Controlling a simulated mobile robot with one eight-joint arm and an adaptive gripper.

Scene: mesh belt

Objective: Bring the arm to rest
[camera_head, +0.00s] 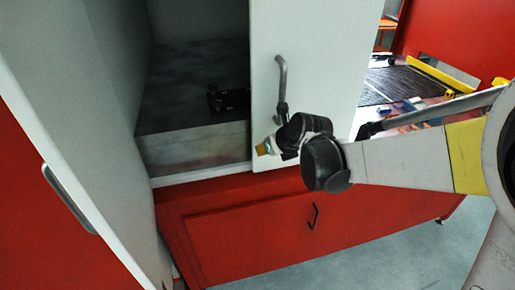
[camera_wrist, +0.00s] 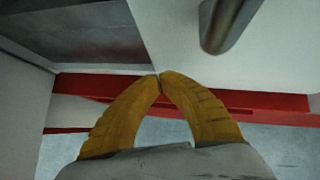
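My gripper (camera_head: 262,149) is in front of the white sliding or hinged door panel (camera_head: 325,60), just below and left of its grey bar handle (camera_head: 282,78). In the wrist view the two yellow fingers of my gripper (camera_wrist: 160,77) meet at their tips, with nothing seen between them. The handle (camera_wrist: 228,22) shows at the top of that view, apart from the fingers. My arm reaches in from the right in the head view.
A white door (camera_head: 85,130) with a handle (camera_head: 68,198) stands at the left of an open compartment. A red base (camera_head: 260,232) runs below. Grey floor (camera_head: 410,258) is clear at lower right.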

